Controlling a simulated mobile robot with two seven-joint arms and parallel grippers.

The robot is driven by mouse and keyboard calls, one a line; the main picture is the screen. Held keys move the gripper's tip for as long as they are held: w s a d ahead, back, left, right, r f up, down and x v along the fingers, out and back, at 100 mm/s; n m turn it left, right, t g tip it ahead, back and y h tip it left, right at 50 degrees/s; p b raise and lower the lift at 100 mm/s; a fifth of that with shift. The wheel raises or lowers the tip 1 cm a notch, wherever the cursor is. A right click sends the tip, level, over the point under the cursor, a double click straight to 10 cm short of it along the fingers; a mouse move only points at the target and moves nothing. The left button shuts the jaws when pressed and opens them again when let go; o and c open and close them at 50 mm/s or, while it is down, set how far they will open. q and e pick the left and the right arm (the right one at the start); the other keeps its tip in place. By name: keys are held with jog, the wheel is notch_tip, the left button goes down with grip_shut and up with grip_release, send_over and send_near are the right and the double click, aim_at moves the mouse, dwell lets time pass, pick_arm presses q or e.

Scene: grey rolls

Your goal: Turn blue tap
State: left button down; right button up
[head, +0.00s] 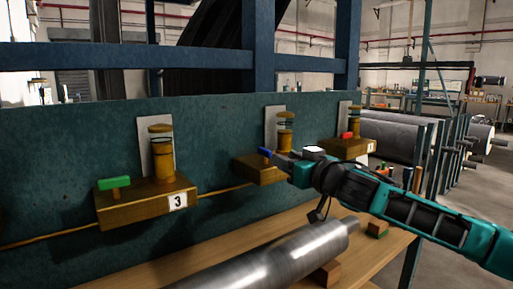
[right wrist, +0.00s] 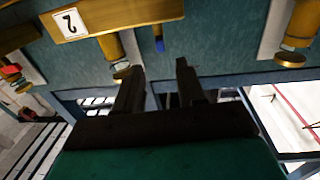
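The blue tap (head: 265,151) is a small blue handle on the middle brass-coloured block (head: 259,170), with a brass post (head: 285,132) behind it. My right gripper (head: 281,159) comes in from the right and its tip is close to the blue tap, covering part of the block. In the right wrist view, which is upside down, my right gripper (right wrist: 157,72) is open and empty. The blue tap (right wrist: 159,44) shows just past the fingertips, in line with the gap between them. I cannot tell whether a finger touches it. My left gripper is not in view.
A green tap (head: 114,183) sits on block 3 at the left. A red tap (head: 347,135) sits on the far block. A green panel (head: 60,150) stands behind. A grey roll (head: 275,262) lies on the wooden bench (head: 375,258) below my right arm.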

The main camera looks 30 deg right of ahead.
aim_at(261, 147)
jog(key=w+p, duration=0.2)
jog(key=w, duration=1)
jog(key=shift+w+p, duration=0.15)
jog(key=shift+p, duration=0.15)
grip_shut()
